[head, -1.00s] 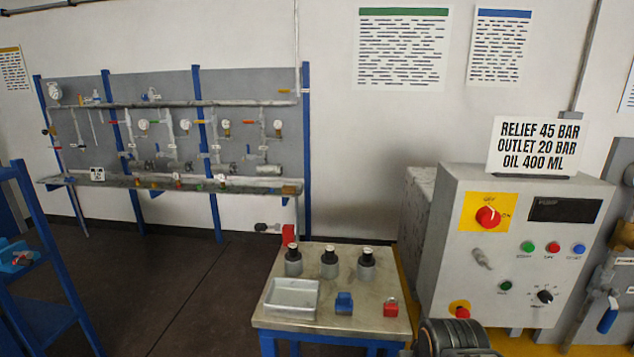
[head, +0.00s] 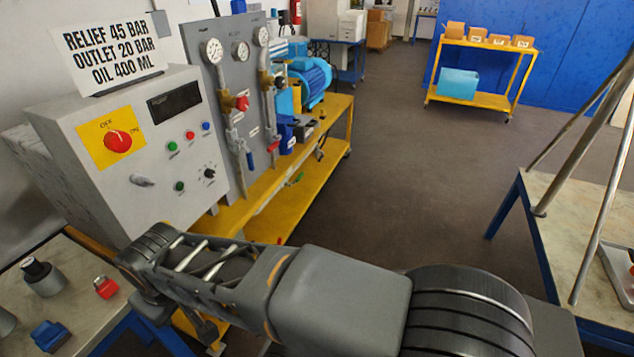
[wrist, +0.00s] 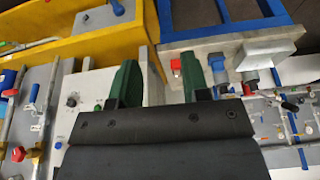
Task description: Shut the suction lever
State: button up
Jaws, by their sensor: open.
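A grey panel (head: 228,75) stands right of the control box. It carries vertical pipes with a blue lever (head: 249,160) hanging down and a red lever (head: 273,147) to its right. The tags are too small to read, so I cannot tell which is the suction lever. In the wrist view, blue handles (wrist: 34,93) show at the far left, on the panel. My gripper (wrist: 160,75) shows two green fingers, spread apart with nothing between them. It is well away from the levers. My arm lies across the lower head view, in front of the control box.
The control box (head: 75,135) has a red switch and sign on top. A yellow skid (head: 235,212) bears the panel and a blue motor (head: 310,80). A small table (head: 75,300) at lower left holds loose parts. A blue-legged bench (head: 560,215) stands right. The middle floor is clear.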

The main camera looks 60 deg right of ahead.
aim_at(301, 174)
jog(key=z, duration=2.35)
jog(key=k, duration=1.05)
jog(key=z, duration=0.9)
jog(key=i, duration=2.6)
jog(key=u, duration=0.9)
jog(key=i, duration=1)
jog(key=u, duration=1.6)
jog(key=i, duration=0.7)
jog(key=u, duration=0.6)
